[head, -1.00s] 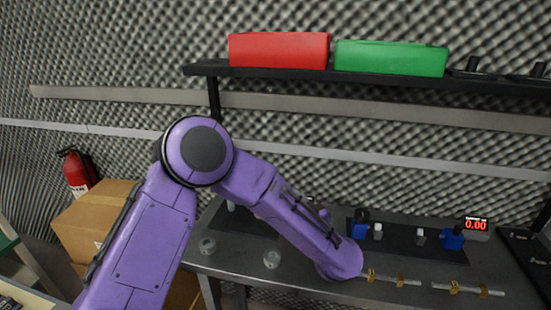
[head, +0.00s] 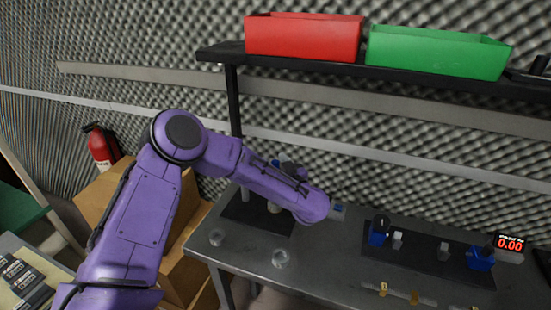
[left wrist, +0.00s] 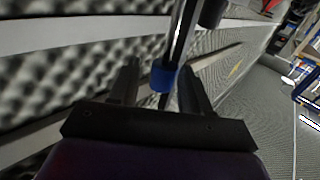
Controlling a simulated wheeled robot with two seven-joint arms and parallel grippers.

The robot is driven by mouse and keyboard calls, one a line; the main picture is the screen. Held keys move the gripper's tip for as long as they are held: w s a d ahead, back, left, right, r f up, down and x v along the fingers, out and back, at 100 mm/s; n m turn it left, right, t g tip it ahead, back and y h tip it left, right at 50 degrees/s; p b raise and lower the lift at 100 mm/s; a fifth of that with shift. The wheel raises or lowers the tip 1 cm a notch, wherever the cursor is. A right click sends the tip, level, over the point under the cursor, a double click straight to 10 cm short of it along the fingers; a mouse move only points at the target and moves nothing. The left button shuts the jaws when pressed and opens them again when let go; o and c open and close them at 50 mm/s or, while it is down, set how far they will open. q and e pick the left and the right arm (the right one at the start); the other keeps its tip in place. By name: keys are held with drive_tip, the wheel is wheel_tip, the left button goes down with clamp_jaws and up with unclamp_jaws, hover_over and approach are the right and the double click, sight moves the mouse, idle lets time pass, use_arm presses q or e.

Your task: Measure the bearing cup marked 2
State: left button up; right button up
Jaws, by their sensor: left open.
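A readout (head: 509,243) shows 0.00. In the left wrist view my left gripper (left wrist: 162,80) is open, and a blue collar (left wrist: 165,76) on a silver rod shows between its fingers; I cannot tell if they touch. In the head view my forearm mostly hides this gripper. My right gripper is not seen.
A left black mat (head: 238,215) bears an upright stand partly behind my forearm. A shelf (head: 222,54) above holds a red bin (head: 303,38) and a green bin (head: 435,52). Brass-coloured pieces (head: 414,296) lie at the front. Bare bench lies around the cups.

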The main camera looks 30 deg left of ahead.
use_arm(q)
drive_tip(key=shift+r, duration=0.1)
drive_tip(key=c, duration=0.8)
drive_tip(key=shift+o, duration=0.2)
wheel_tip(320, 180, down, 5)
drive_tip(key=shift+f+b, duration=0.1)
drive_tip(key=shift+b, duration=1.05)
drive_tip(key=o, duration=0.8)
drive_tip(key=shift+a, duration=0.1)
drive_tip(key=shift+c, duration=0.2)
